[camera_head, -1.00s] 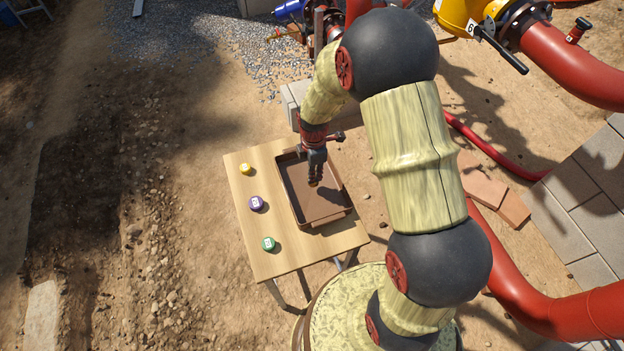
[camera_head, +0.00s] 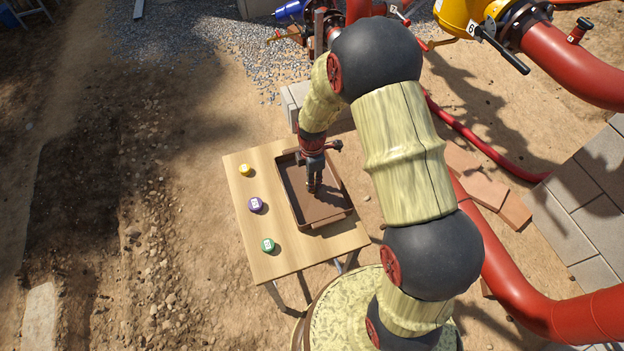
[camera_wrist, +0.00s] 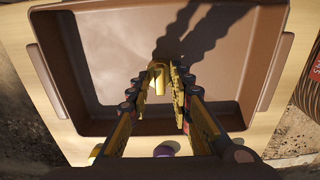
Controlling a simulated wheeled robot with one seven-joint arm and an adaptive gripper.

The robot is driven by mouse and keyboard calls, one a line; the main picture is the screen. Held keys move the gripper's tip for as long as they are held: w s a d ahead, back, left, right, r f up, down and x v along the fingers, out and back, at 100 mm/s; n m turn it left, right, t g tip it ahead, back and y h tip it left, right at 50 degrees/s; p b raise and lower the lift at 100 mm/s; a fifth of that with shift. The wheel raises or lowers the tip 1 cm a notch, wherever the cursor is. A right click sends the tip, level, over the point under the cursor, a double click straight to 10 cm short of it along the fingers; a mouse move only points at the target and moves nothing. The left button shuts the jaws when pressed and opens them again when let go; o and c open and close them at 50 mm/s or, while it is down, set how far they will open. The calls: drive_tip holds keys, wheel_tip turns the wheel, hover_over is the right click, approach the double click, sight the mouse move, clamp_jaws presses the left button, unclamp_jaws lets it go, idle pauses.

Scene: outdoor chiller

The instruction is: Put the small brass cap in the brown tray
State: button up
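The small brass cap (camera_wrist: 158,78) shows in the wrist view between my fingertips, above the floor of the brown tray. My gripper (camera_wrist: 163,80) appears shut on it, its two fingers converging on the cap's sides. In the head view my gripper (camera_head: 314,189) points down inside the outline of the brown tray (camera_head: 290,197), low over its floor. The cap is too small to make out clearly there. The tray also shows in the wrist view (camera_wrist: 50,70), with its floor bare apart from shadows. I cannot tell whether the cap touches the floor.
The tray stands on a light wooden table (camera_head: 278,262). Left of it lie a yellow cap (camera_head: 245,170), a purple cap (camera_head: 256,205) and a green cap (camera_head: 268,245) in a row. Red pipes (camera_head: 520,290) run along the right, clear of the table.

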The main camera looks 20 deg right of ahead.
drive_tip(key=shift+o, duration=0.5)
drive_tip(key=shift+r, duration=0.55)
wheel_tip(320, 180, up, 21)
drive_tip(key=s+m+t+p, duration=0.1)
drive_tip(key=s+m+p, duration=0.1)
drive_tip(key=m+p, duration=0.15)
drive_tip(key=s+a+r+m+t, duration=0.1)
drive_tip(key=s+r+m+t, duration=0.3)
drive_tip(key=s+r+m, duration=1)
drive_tip(key=s+r+b, duration=0.1)
drive_tip(key=s+r, duration=0.3)
drive_tip(key=s, duration=0.2)
drive_tip(key=shift+t, duration=0.3)
drive_tip(key=shift+a+f+m, duration=0.1)
drive_tip(key=shift+m, duration=0.15)
